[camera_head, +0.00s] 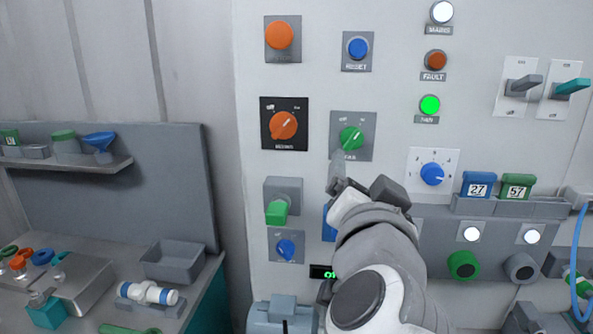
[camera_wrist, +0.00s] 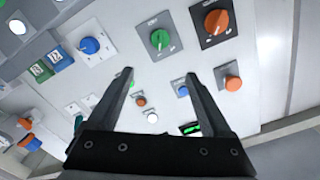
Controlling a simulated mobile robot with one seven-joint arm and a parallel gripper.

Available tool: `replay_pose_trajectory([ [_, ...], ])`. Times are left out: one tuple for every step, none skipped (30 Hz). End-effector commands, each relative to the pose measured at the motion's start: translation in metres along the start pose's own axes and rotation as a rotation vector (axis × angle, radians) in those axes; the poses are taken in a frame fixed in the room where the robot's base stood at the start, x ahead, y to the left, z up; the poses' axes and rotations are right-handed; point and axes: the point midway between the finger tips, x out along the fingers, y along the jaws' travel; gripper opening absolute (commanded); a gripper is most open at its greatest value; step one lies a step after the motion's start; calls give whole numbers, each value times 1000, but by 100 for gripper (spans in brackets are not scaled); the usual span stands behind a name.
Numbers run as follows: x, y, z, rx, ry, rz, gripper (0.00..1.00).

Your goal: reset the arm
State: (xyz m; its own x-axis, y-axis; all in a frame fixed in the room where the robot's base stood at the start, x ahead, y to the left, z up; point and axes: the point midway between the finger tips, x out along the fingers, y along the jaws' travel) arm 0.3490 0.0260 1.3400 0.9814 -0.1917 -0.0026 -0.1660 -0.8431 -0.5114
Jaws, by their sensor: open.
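My gripper (camera_head: 345,172) is raised in front of the control panel (camera_head: 395,75), with its fingers near the green knob (camera_head: 351,138) in the head view. In the wrist view my gripper (camera_wrist: 158,80) is open, its two dark fingers spread with nothing between them but the panel behind. The green knob (camera_wrist: 160,39) shows beyond the fingertips there, apart from them. My forearm hides part of the lower panel in the head view.
The panel carries an orange knob (camera_head: 284,125), a blue knob (camera_head: 432,174) and toggle levers (camera_head: 523,84). At left, a workbench holds a grey bin (camera_head: 174,261) and a white-blue vessel (camera_head: 148,293). A shelf (camera_head: 68,161) hangs above it.

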Motion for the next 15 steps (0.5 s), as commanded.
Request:
replay_pose_trajectory([
  [0,-1,2,-5,-13,-7,84],
  [0,-2,4,-11,-27,-14,84],
  [1,-4,9,-25,-54,-28,84],
  [1,-6,13,-39,-80,-40,84],
  [1,-8,19,-55,-113,-54,84],
  [0,-9,28,-80,-166,-74,84],
  [-2,-10,36,-104,-213,-88,84],
  [-3,-10,44,-129,-262,-101,84],
  [-7,-7,56,-165,-332,-114,84],
  [-10,-4,65,-193,-385,-121,84],
  [-14,0,73,-221,-439,-125,84],
  [-19,7,84,-259,-510,-124,84],
  [-24,13,91,-288,-564,-120,84],
  [-29,20,98,-316,-617,-113,84],
  [-37,32,107,-354,-687,-98,84],
])
